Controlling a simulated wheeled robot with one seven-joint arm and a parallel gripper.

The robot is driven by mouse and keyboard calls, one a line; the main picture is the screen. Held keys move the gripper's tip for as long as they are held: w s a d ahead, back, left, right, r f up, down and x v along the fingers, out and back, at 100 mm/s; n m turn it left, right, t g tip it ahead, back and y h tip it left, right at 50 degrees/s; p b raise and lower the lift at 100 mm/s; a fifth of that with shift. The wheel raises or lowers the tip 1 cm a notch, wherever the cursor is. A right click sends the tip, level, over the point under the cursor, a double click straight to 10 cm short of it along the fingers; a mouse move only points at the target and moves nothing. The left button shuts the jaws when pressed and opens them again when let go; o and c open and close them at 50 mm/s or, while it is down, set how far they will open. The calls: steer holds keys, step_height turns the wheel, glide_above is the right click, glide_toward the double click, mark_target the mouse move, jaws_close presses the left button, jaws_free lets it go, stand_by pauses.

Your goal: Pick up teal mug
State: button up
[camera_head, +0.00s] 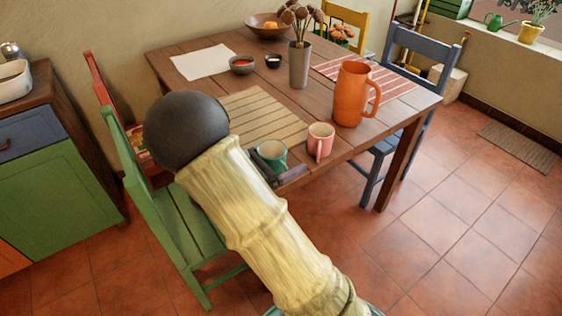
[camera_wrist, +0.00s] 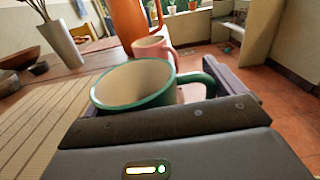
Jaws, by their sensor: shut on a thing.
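The teal mug (camera_head: 272,154) is at the near edge of the wooden table, partly hidden by my arm in the head view. In the wrist view the teal mug (camera_wrist: 135,84) is upright, with a cream inside, a green rim and its handle to the right. My gripper (camera_head: 292,178) is at the mug, low beside the table edge. In the wrist view my gripper (camera_wrist: 165,115) is shut on the mug, its dark body covering the mug's lower part. Whether the mug touches the table is hidden.
A pink mug (camera_head: 320,140) stands close to the right of the teal mug, with an orange pitcher (camera_head: 352,95) behind it. A striped placemat (camera_head: 262,115) lies to the left. A green chair (camera_head: 185,225) stands at the table's near left.

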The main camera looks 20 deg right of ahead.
step_height(320, 180, up, 8)
steer(key=p, duration=0.2)
steer(key=shift+r, duration=0.2)
steer(key=shift+w, duration=0.1)
